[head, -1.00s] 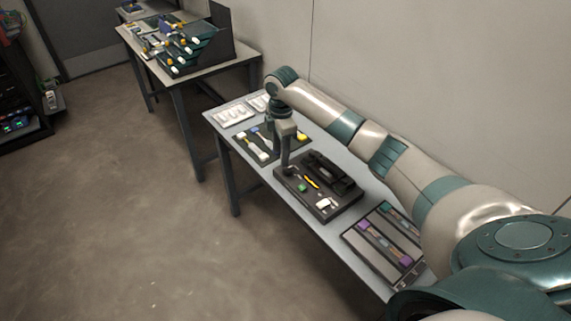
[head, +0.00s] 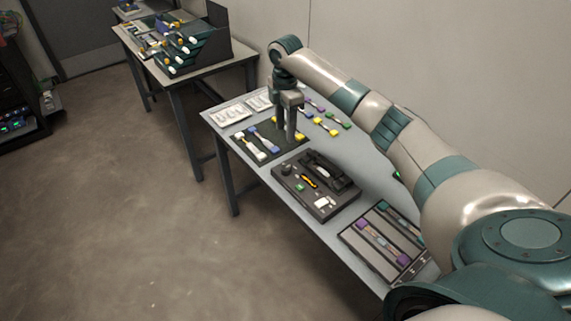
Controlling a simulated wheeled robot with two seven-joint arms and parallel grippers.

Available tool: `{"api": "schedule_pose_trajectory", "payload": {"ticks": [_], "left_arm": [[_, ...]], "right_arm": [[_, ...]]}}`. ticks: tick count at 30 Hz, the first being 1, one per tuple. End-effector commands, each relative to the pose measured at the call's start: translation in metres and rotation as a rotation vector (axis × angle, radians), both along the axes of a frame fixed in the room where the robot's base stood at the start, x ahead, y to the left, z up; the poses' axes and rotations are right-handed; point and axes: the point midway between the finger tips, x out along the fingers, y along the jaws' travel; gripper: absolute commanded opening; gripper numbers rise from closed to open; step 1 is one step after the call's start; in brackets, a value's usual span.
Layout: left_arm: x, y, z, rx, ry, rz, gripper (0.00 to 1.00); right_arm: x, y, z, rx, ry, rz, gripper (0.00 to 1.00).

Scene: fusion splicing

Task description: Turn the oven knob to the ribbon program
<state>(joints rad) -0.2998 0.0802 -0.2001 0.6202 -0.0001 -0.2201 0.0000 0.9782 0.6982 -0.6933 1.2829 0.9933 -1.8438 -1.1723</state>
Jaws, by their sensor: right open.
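A black device (head: 330,205) sits on the grey table, with a yellow-marked strip, a small green part (head: 299,188) and a white part on its top. A small dark round knob (head: 287,169) stands on its far-left corner. Its markings are too small to read, so I cannot tell its setting. My right gripper (head: 286,136) is open and empty, fingers pointing down over the dark mat, beyond the device and apart from the knob. My left gripper is not in view.
The dark mat (head: 252,153) holds pieces with white, blue and yellow ends. White trays (head: 229,114) lie at the table's far end. A framed tray (head: 352,239) with purple- and green-ended pieces lies nearer me. A second table with a dark rack (head: 215,50) stands behind.

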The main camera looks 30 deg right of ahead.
Motion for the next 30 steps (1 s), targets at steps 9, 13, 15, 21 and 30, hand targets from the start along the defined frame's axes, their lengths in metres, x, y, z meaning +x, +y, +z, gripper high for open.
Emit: {"api": "schedule_pose_trajectory", "payload": {"ticks": [9,13,15,21,30], "left_arm": [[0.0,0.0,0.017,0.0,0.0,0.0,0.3],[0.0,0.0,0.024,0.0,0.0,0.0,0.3],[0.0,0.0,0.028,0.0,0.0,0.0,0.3],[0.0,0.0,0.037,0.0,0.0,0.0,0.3],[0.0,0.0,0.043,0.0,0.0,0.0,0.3]], "right_arm": [[-0.002,0.0,-0.047,-0.001,0.005,-0.001,0.44],[-0.001,0.0,-0.07,-0.001,0.004,-0.002,0.44],[-0.001,0.0,-0.083,-0.001,0.005,-0.002,0.44],[-0.001,0.0,-0.119,-0.001,0.004,-0.002,0.44],[-0.001,0.001,-0.154,0.0,0.002,-0.001,0.44]]}}
